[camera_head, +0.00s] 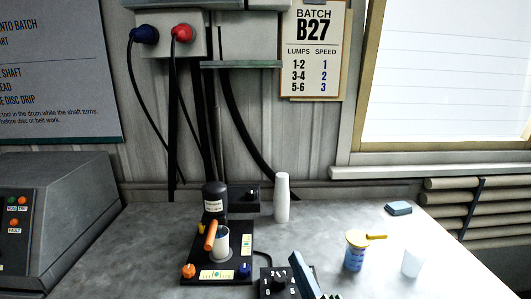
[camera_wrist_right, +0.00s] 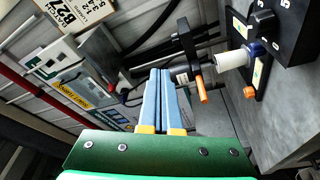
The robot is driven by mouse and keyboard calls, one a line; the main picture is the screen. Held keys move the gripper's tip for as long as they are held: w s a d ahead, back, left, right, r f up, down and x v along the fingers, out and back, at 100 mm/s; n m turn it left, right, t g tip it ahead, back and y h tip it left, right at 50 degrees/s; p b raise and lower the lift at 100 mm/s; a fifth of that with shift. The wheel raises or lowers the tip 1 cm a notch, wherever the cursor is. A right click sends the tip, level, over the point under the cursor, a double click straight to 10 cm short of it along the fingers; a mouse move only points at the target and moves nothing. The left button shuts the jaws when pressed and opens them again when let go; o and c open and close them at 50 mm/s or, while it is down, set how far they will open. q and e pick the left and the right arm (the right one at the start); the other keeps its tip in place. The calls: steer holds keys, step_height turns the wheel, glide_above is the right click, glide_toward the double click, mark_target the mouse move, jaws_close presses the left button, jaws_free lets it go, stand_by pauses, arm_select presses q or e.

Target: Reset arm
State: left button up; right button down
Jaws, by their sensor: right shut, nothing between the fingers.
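My right gripper (camera_head: 298,262) shows at the bottom of the head view, just right of the control box. Its blue fingers point up and away. In the right wrist view the fingers (camera_wrist_right: 161,75) lie together side by side with nothing between them. The disperser (camera_head: 215,250) stands on the bench to the left of the gripper, with a black motor head, an orange handle and a white vessel (camera_head: 221,242). The gripper is apart from it in the wrist view. My left gripper is not in view.
A black control box with a knob (camera_head: 280,282) sits beside the gripper. A white bottle (camera_head: 282,198), a blue tin with a yellow tool (camera_head: 355,252), a white cup (camera_head: 412,263) and a blue sponge (camera_head: 398,208) stand on the bench. A grey console (camera_head: 60,215) is at left.

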steer(key=s+d+f+m+g+h, duration=0.3)
steer(key=s+d+f+m+g, duration=0.15)
steer(key=f, duration=0.45)
steer(key=s+d+f+m+g+h, duration=0.2)
steer(key=s+d+f+m+g, duration=0.25)
steer(key=f, duration=0.45)
steer(key=s+d+f+m+g, duration=0.1)
steer(key=s+f+m+g, duration=0.25)
steer(key=s, duration=0.35)
steer(key=s+d+f+m+g, duration=0.1)
steer(key=s+f+m+g, duration=0.2)
steer(key=s, duration=0.4)
step_height(320, 180, down, 18)
steer(key=s+n, duration=0.2)
steer(key=s+d+f+g, duration=0.1)
steer(key=s+f+g, duration=0.1)
steer(key=s+f, duration=0.8)
steer(key=shift+s+d, duration=0.3)
steer(key=shift+s, duration=0.7)
steer(key=shift+f, duration=0.1)
